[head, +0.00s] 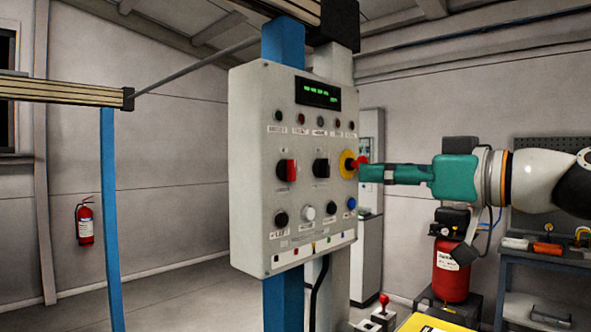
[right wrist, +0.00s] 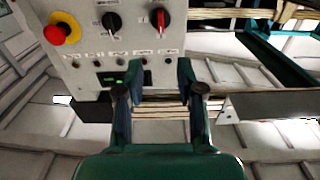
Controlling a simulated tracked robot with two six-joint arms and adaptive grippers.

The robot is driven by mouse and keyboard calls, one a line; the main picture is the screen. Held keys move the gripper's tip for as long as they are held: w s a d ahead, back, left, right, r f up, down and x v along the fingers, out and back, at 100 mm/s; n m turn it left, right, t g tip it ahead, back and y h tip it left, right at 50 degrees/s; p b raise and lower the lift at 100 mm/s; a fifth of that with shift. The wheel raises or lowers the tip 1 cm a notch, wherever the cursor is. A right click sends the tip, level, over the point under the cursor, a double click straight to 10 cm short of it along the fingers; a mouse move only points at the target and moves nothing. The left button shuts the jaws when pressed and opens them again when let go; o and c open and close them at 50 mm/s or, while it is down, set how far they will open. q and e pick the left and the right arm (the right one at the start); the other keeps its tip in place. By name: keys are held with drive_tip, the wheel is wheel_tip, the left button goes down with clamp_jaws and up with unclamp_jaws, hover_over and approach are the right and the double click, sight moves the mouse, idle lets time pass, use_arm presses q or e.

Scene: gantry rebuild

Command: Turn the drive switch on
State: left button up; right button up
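The grey control panel (head: 290,228) bears two rotary switches, a red-handled one (head: 288,170) and a black-handled one (head: 321,168). Both handles stand roughly upright. Their labels are too small to read, so I cannot tell which is the drive switch. In the right wrist view the panel appears upside down, with the red-handled switch (right wrist: 160,19) and black-handled switch (right wrist: 112,22) beyond the fingers. My right gripper (head: 367,172) comes in from the right beside the panel's right edge. Its two fingers (right wrist: 160,76) are apart with nothing held between them. My left gripper is out of view.
A red mushroom button on a yellow base (head: 347,163) sticks out at the panel's right edge, close to my right gripper in the picture. A lit display (head: 318,93) and small lamps sit above the switches, push buttons below. Blue posts (head: 112,220) stand left and behind.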

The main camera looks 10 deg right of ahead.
sight(293, 170)
drive_tip(key=p+x, duration=0.5)
drive_tip(key=x, duration=0.9)
drive_tip(key=shift+w+a+r, duration=0.1)
drive_tip(key=shift+w+a, duration=0.05)
drive_tip(key=shift+w, duration=0.05)
drive_tip(key=shift+w+a+p, duration=0.3)
drive_tip(key=shift+w+a, duration=0.1)
drive_tip(key=shift+w, duration=0.05)
drive_tip(key=shift+c, duration=0.3)
clamp_jaws()
drive_tip(key=shift+a, duration=0.1)
